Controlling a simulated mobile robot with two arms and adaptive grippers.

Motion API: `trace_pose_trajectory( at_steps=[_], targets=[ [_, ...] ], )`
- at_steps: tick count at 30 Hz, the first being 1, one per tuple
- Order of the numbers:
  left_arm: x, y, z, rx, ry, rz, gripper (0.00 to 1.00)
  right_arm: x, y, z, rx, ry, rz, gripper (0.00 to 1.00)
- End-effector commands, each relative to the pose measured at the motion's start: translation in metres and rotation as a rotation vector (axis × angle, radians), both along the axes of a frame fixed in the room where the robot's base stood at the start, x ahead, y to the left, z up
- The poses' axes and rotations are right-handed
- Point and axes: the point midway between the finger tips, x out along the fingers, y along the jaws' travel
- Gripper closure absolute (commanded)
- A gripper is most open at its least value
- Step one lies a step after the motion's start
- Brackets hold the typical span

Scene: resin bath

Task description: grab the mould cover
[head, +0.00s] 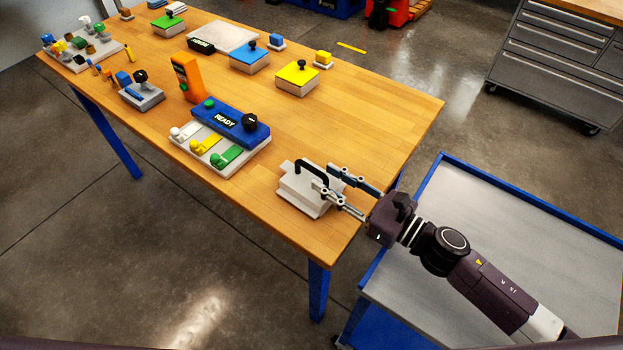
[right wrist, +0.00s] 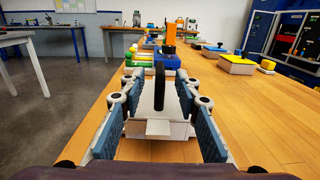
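The mould cover looks to be the white block (head: 298,193) with a black arched handle (head: 311,168) at the near right corner of the wooden table. My right gripper (head: 326,179) reaches in from the right at the handle's height. Its two fingers are spread apart. In the right wrist view, the black handle (right wrist: 159,86) stands upright and edge-on between the open fingers (right wrist: 158,82), with a gap on each side. The white block (right wrist: 153,127) shows below it. How far the handle sits between the pads is hard to tell. My left gripper is not in view.
A blue READY unit (head: 228,124) with coloured levers stands left of the block on the table (head: 360,125). Yellow (head: 297,77) and blue (head: 249,55) lidded boxes stand farther back. A grey-topped blue cart (head: 500,240) is below my right arm.

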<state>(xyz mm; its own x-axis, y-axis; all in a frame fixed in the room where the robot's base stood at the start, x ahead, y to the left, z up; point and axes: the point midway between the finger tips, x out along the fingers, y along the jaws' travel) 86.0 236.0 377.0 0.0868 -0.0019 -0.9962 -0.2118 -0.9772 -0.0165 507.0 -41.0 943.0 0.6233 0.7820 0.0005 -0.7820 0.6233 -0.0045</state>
Motion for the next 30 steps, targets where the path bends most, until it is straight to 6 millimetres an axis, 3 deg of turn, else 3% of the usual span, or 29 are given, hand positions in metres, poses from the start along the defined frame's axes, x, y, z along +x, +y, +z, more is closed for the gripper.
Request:
trace_pose_trajectory(
  at_steps=[7, 12, 20, 28, 30],
  targets=[
    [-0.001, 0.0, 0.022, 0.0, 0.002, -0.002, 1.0, 0.02, 0.026, 0.007, 0.004, 0.003, -0.002, 0.7],
    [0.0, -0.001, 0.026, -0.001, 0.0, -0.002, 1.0, 0.032, 0.04, 0.004, 0.003, 0.003, -0.002, 0.7],
    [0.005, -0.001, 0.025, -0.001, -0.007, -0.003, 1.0, 0.033, 0.042, 0.001, 0.002, 0.004, -0.002, 0.7],
    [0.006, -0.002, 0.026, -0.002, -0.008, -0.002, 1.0, 0.033, 0.041, 0.002, 0.002, 0.004, -0.002, 0.98],
    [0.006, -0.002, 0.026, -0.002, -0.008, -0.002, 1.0, 0.033, 0.041, 0.002, 0.002, 0.004, -0.002, 1.0]
  ],
)
